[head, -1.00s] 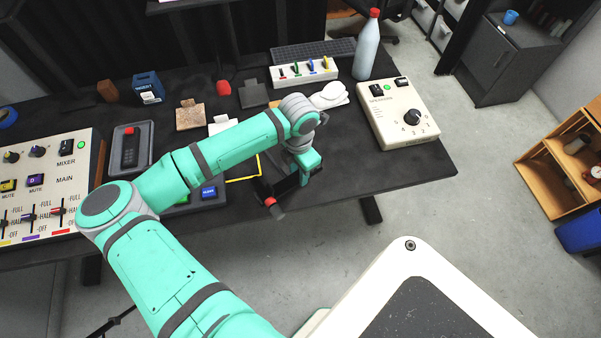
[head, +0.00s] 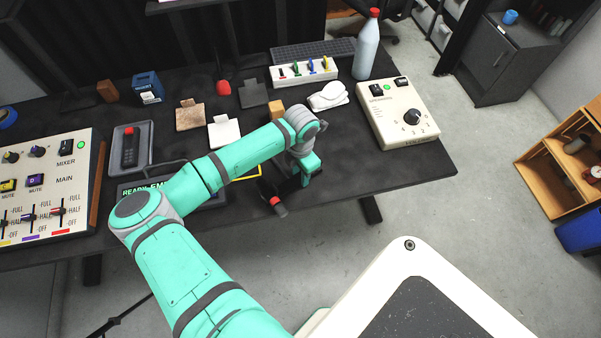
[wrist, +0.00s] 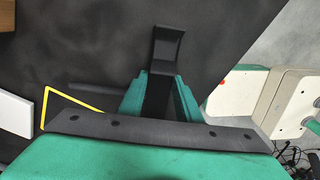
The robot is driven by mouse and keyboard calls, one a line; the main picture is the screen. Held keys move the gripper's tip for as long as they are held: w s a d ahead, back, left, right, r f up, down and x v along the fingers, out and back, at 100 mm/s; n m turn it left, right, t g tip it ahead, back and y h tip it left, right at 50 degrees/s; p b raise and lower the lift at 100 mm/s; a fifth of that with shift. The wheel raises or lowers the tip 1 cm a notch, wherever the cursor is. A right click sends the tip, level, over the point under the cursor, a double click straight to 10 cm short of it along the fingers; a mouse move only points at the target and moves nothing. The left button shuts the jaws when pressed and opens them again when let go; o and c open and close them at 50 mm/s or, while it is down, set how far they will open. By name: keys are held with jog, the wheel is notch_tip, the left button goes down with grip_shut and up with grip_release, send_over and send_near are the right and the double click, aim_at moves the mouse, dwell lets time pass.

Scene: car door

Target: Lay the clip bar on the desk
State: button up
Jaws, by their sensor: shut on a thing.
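My gripper (wrist: 161,88) is shut on a dark bar with a bent, hook-like end, which I take to be the clip bar (wrist: 167,45). The bar sticks out beyond the green fingers in the wrist view. In the head view my gripper (head: 300,178) is by the front edge of the black desk (head: 380,170), and the arm hides much of it. A small red and grey end shows just below it. The bar's height over the desk is hard to tell.
A yellow outline (wrist: 62,98) lies on the desk beside my gripper. A white slab (head: 224,132), a wooden block (head: 271,113) and a speaker box (head: 398,112) stand farther back. Bare desk lies between my gripper and the speaker box. Floor lies beyond the front edge.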

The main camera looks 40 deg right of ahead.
jog(key=o, duration=1.2)
notch_tip(320, 180, up, 12)
jog(key=shift+r, duration=0.1)
